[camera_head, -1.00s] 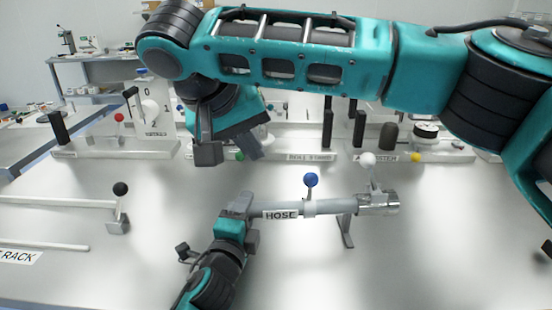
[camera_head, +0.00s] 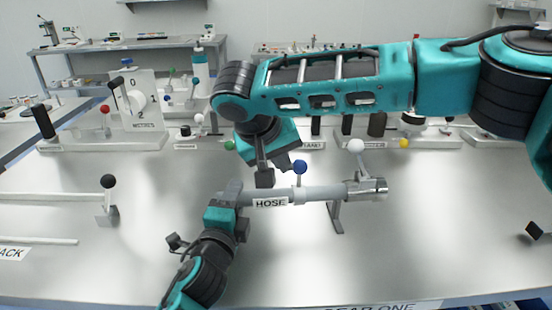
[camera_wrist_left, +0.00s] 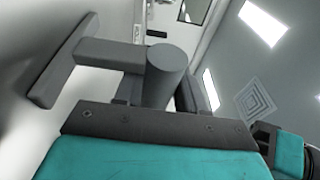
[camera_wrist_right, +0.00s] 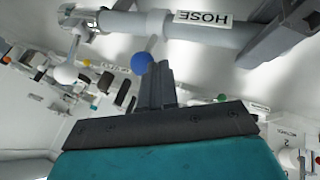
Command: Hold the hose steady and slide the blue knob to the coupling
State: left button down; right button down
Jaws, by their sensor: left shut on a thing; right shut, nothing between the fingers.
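The grey hose (camera_head: 318,193) runs left to right, with a HOSE label (camera_head: 270,203). My left gripper (camera_head: 231,194) is shut on its left end; the hose end also shows in the left wrist view (camera_wrist_left: 168,75). The blue knob (camera_head: 300,167) stands on a collar on the hose, right of the label. The metal coupling (camera_head: 372,189) is at the hose's right end, with a white knob (camera_head: 356,146) above it. My right gripper (camera_head: 268,176) is shut and empty, just left of the blue knob. In the right wrist view the blue knob (camera_wrist_right: 142,62) shows right beside the fingers (camera_wrist_right: 156,75); contact is unclear.
A stand (camera_head: 336,218) supports the hose. A rack with a black knob (camera_head: 108,181) is at the left. A dial panel (camera_head: 134,100) and several knobbed fixtures stand along the back. The table front is mostly clear.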

pick_arm(q)
jog(key=shift+s+f, duration=0.1)
jog(key=shift+f, duration=0.55)
pick_arm(e)
jog(key=shift+w+d, duration=0.15)
jog(key=shift+d, duration=1.3)
jog(key=shift+w+d, duration=0.1)
jog(key=shift+d, duration=1.35)
jog(key=a, duration=0.1)
jog(key=s+a+r, duration=0.1)
jog(key=a, duration=0.1)
jog(key=a+r, duration=0.1)
jog(key=shift+s+a, duration=0.3)
jog(key=shift+s, duration=0.1)
jog(key=v, duration=0.8)
jog(key=shift+s+r, duration=0.2)
jog(key=shift+r, duration=0.1)
pick_arm(q)
jog(key=shift+r+p, duration=0.3)
jog(key=shift+p, duration=0.1)
pick_arm(e)
jog(key=shift+r, duration=0.35)
